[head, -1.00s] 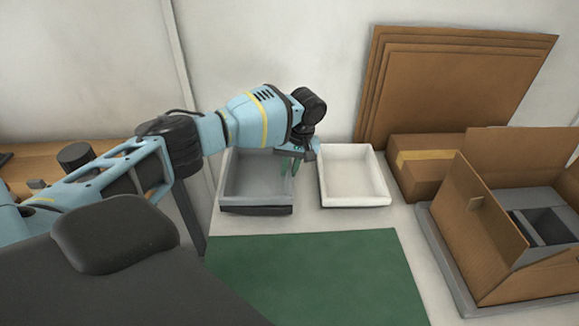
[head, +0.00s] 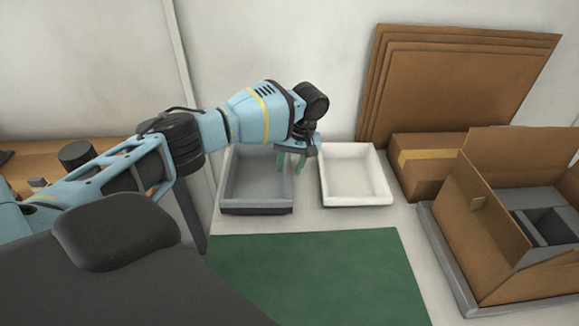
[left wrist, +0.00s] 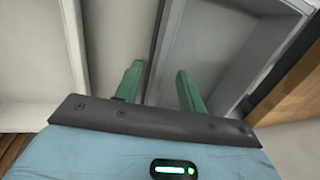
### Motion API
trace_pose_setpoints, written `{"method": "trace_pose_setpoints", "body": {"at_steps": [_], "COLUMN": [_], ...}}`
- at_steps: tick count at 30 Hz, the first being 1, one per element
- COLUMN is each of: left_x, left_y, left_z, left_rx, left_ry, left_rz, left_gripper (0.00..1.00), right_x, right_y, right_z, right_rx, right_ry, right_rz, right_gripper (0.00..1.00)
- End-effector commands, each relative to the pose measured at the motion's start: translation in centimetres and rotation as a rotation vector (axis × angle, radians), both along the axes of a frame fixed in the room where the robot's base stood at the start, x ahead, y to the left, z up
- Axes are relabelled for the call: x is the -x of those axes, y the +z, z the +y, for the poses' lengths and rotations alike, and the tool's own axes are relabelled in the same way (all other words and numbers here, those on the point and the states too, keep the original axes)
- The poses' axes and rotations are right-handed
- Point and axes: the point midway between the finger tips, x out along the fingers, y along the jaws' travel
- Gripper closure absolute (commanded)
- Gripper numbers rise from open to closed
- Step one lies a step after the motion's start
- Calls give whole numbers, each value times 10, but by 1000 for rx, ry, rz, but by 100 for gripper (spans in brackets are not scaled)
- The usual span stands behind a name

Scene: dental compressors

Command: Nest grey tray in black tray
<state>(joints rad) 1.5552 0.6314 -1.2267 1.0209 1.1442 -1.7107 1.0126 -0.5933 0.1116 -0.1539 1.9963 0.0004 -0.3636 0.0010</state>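The grey tray (head: 252,180) stands on the table left of the white tray, level, with the black tray (head: 256,210) showing as a dark band under its front edge. The grey tray appears to sit in the black tray; how deep it is seated I cannot tell. My left gripper (head: 290,163) is at the grey tray's right side, with its green fingers apart. In the left wrist view the open fingers (left wrist: 160,88) are on either side of the line of the tray's side rim, with no visible grip on it. The grey tray's inside (left wrist: 228,45) shows there too. My right gripper is out of view.
A white tray (head: 355,198) stands close to the right of my left gripper. A green mat (head: 320,275) lies in front, bare. To the right are a closed cardboard box (head: 425,180) and an open box (head: 490,230) with grey inserts. Flat cardboard sheets (head: 450,90) lean on the wall.

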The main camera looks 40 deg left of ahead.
Motion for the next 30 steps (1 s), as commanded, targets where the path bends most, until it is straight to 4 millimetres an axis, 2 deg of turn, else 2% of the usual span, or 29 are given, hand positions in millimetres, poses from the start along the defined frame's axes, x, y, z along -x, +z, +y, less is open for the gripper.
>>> {"method": "trace_pose_setpoints", "body": {"at_steps": [1,6,12,23,30], "left_x": [-3,-8,-10,-11,-11], "left_y": [14,43,60,64,64], "left_z": [-3,-8,-11,-11,-12], "left_rx": [2,4,2,3,3], "left_ry": [-1,-2,-2,-2,-2], "left_rz": [-10,-16,-17,-19,-19], "left_gripper": [60,60,60,60,60], "right_x": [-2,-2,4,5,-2], "right_y": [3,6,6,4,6], "right_z": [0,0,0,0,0], "right_rx": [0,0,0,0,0], "right_ry": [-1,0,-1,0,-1], "right_rz": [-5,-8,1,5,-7], "right_gripper": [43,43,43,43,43]}}
